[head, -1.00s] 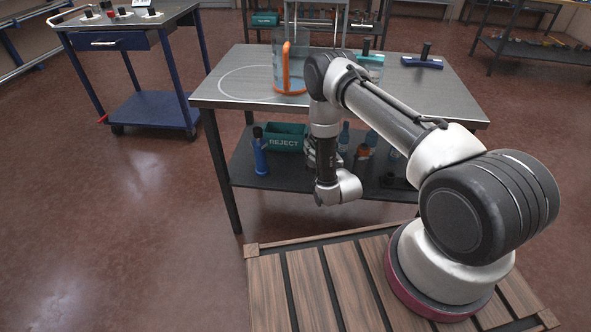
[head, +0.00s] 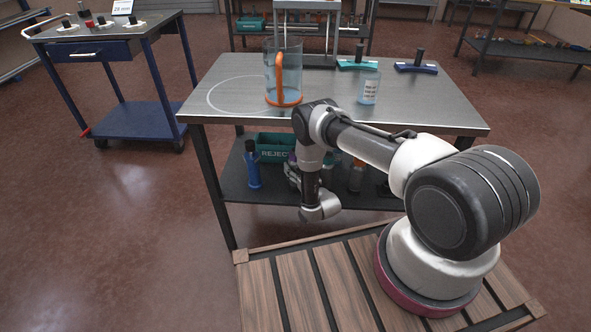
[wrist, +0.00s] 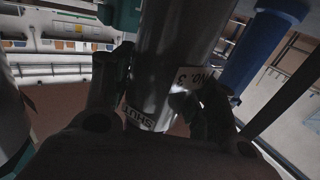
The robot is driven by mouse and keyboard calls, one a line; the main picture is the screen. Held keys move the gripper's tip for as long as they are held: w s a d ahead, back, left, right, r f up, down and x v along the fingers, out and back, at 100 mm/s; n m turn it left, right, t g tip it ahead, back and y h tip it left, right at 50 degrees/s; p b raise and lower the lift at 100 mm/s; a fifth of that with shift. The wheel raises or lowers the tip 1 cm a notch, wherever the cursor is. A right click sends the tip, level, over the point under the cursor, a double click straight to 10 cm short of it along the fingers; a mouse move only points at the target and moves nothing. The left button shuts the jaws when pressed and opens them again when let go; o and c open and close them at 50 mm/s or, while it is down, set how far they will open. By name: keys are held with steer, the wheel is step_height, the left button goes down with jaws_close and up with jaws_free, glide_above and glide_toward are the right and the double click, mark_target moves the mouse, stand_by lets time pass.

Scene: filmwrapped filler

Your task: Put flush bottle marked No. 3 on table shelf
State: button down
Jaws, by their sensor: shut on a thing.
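In the wrist view my gripper (wrist: 160,98) is shut on a grey cylindrical bottle (wrist: 170,55). A pale label on it reads "No. 3" upside down; a second label is only partly legible. In the head view my gripper (head: 291,174) is under the table top, just above the dark lower shelf (head: 236,182) and in front of the teal REJECT bin (head: 275,140). The held bottle is mostly hidden there by my gripper and arm. I cannot tell whether its base touches the shelf.
A blue bottle (head: 252,168) stands left of my gripper on the shelf; several bottles stand to the right. The table top (head: 330,90) above carries an orange-handled jug (head: 283,75), a labelled clear bottle (head: 369,88) and squeegee-like tools. A trolley (head: 110,45) stands left.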

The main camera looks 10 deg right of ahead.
steer(key=shift+f, duration=0.35)
steer(key=c, duration=0.5)
jaws_free()
steer(key=shift+f, duration=0.15)
steer(key=v, duration=1.2)
steer(key=shift+r, duration=0.2)
